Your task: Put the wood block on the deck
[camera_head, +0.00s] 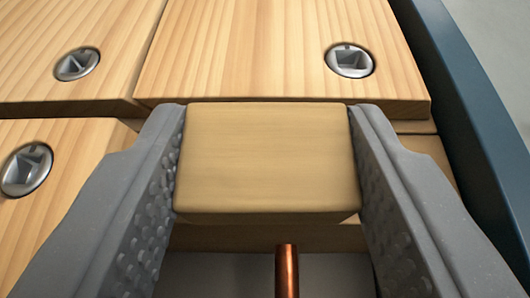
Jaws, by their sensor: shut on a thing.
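The wood block (268,160) is a plain light-brown block with rounded edges, in the middle of the view. My gripper (268,150) is shut on it, with one grey textured finger against its left side and the other against its right side. The deck (250,45) is made of pale wood boards and lies beyond and below the block. I cannot tell whether the block touches the deck; it covers part of the front edge of the nearest right board.
Metal screws with square recesses sit in the boards, at the upper right (350,60), upper left (77,64) and far left (27,169). A dark blue rail (465,85) runs along the right. A copper pipe (287,270) stands below the block, between the fingers.

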